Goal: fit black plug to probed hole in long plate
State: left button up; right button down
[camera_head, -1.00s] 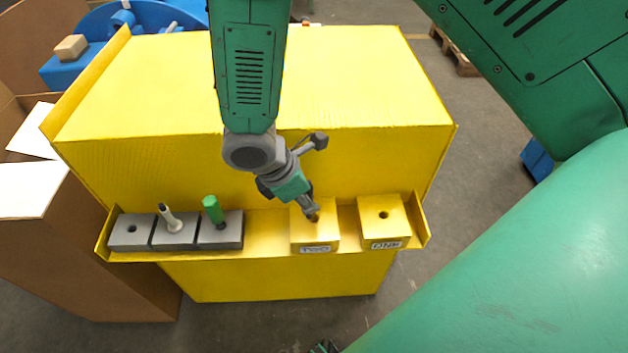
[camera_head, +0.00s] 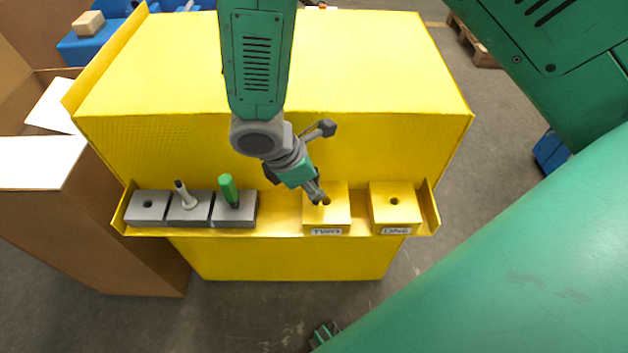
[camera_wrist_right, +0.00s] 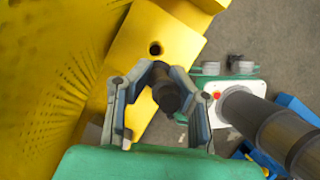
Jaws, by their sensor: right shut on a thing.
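My right gripper (camera_head: 319,197) comes down from above at the yellow block labelled TWO (camera_head: 311,216), its tip just left of that block's dark hole (camera_head: 326,201). In the wrist view my right gripper (camera_wrist_right: 164,78) is shut on a black plug (camera_wrist_right: 167,96). A yellow surface with a round hole (camera_wrist_right: 155,48) lies beyond the plug, which is apart from that hole in the picture. The second yellow block, labelled ONE (camera_head: 381,214), stands to the right with an open hole. I cannot tell which part is the long plate. My left gripper is not in view.
Three grey blocks sit at the shelf's left: one with an empty hole (camera_head: 146,217), one with a pale peg (camera_head: 187,196), one with a green peg (camera_head: 228,190). The yellow shelf (camera_head: 278,222) has raised ends. A cardboard box (camera_head: 105,220) stands at left.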

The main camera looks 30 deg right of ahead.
jog(key=d, duration=0.4)
jog(key=shift+s+d+f, duration=0.1)
jog(key=shift+f, duration=0.05)
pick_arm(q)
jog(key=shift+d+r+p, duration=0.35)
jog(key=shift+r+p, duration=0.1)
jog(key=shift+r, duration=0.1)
pick_arm(e)
jog(key=shift+a, duration=0.8)
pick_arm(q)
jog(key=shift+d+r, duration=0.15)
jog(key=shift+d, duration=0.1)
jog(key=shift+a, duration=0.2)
pick_arm(e)
jog(key=shift+a+f, duration=0.1)
jog(key=shift+a, duration=0.1)
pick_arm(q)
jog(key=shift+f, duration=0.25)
pick_arm(e)
jog(key=shift+f, duration=0.2)
pick_arm(q)
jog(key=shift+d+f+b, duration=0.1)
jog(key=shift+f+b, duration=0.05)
jog(key=shift+b, duration=0.15)
pick_arm(e)
jog(key=shift+d+f, duration=0.15)
jog(key=shift+f, duration=0.2)
